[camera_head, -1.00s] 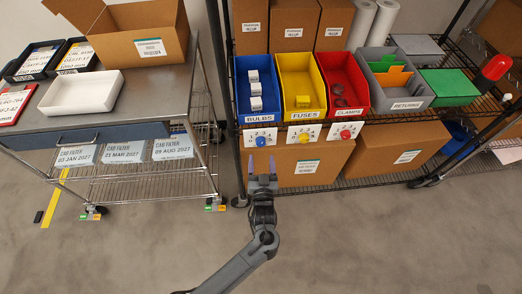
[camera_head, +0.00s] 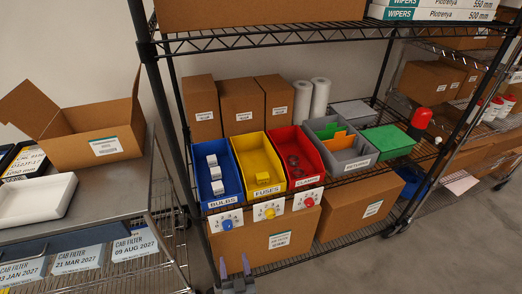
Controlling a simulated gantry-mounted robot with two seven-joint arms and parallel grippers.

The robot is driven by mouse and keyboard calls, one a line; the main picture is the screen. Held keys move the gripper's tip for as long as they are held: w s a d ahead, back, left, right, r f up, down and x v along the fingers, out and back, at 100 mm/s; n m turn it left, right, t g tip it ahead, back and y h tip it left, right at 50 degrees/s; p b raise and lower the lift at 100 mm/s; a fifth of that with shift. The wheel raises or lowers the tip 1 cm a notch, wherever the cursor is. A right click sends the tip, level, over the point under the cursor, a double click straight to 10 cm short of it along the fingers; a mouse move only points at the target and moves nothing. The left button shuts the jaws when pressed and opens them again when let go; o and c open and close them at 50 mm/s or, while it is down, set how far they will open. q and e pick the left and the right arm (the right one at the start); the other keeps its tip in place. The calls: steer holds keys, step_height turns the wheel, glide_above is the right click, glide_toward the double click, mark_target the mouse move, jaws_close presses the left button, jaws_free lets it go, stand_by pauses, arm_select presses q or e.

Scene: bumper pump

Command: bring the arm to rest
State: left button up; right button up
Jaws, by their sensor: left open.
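My left gripper (camera_head: 235,267) shows at the bottom edge of the picture. Its two purple-tipped fingers point up and stand apart, with nothing between them. It is in front of the shelf rack, below the dial plate with the blue knob (camera_head: 227,224) and in front of a cardboard box (camera_head: 254,246). The rest of the left arm is out of the picture. My right gripper is not in view.
The rack holds a blue bulbs bin (camera_head: 217,203), a yellow fuses bin (camera_head: 267,190), a red clamps bin (camera_head: 307,181) and a grey returns bin (camera_head: 358,164). A cart (camera_head: 112,198) with a white tray (camera_head: 37,208) stands left. Floor is clear at lower right.

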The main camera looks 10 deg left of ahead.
arm_select(q)
steer(key=s+a+f+g+h+p, duration=0.1)
steer(key=s+a+f+g+p, duration=0.15)
steer(key=s+a, duration=0.8)
steer(key=s+d+r+m+g+h+p, duration=0.1)
steer(key=s+d+r+m+g+h, duration=0.15)
steer(key=s+r+g, duration=0.35)
steer(key=s+d+r+m+g+h+p, duration=0.1)
steer(key=s+r+m+g+h, duration=0.3)
steer(key=s, duration=0.5)
step_height(320, 180, up, 39)
steer(key=n+p, duration=0.1)
steer(key=p, duration=3.7)
steer(key=shift+s+g, duration=0.35)
steer(key=shift+g, duration=0.1)
